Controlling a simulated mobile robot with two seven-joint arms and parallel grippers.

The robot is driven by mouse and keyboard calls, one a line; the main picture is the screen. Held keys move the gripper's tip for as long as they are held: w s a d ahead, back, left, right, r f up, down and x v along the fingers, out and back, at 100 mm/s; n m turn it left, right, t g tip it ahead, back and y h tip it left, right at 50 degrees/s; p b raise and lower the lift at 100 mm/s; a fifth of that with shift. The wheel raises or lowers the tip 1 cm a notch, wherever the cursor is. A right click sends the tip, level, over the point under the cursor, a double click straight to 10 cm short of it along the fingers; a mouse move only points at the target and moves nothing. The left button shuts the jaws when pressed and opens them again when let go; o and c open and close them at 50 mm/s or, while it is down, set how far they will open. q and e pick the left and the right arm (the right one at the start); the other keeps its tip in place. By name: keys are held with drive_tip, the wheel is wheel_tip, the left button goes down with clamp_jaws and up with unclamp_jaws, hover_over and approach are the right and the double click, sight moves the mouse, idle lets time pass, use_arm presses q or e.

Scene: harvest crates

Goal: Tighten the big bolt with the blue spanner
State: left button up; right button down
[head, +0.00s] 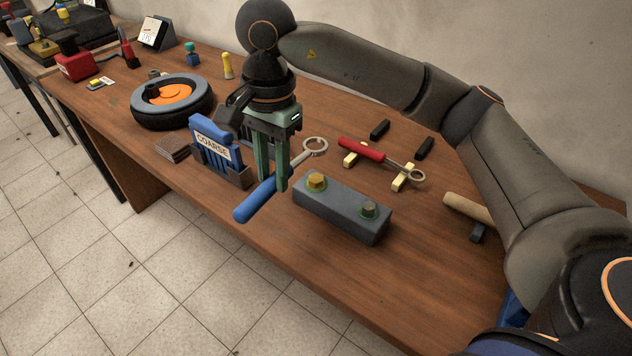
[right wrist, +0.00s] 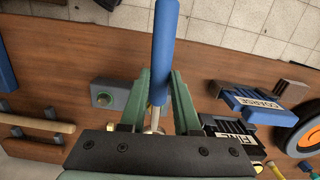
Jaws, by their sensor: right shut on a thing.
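My right gripper (head: 274,187) is shut on the handle of the blue spanner (head: 252,205) and holds it near the front edge of the bench. The spanner's metal ring end (head: 316,146) points to the back right. The grey block (head: 342,214) lies just right of the gripper. The big brass-coloured bolt (head: 317,181) stands at its left end, a smaller grey bolt (head: 369,208) at its right. The ring is apart from the big bolt in the picture. In the right wrist view the blue handle (right wrist: 166,50) runs between the fingers. My left gripper is out of view.
A red-handled spanner (head: 363,150) rests on yellow supports; two black supports (head: 424,147) behind it are empty. A wooden-handled tool (head: 468,207) lies at right. A blue "COARSE" holder (head: 215,148) and a wheel (head: 172,102) stand left of the gripper.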

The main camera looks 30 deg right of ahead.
drive_tip(key=shift+s+a+r+p, duration=0.35)
drive_tip(key=shift+a+r, duration=0.15)
drive_tip(key=shift+a, duration=0.2)
drive_tip(key=shift+s+a+r+p, duration=0.25)
drive_tip(key=shift+s+a+r, duration=0.2)
drive_tip(key=shift+a, duration=0.3)
drive_tip(key=shift+s+a+r+p, duration=0.3)
drive_tip(key=shift+a+r, duration=0.2)
drive_tip(key=shift+a, duration=0.2)
drive_tip(key=shift+d, duration=0.1)
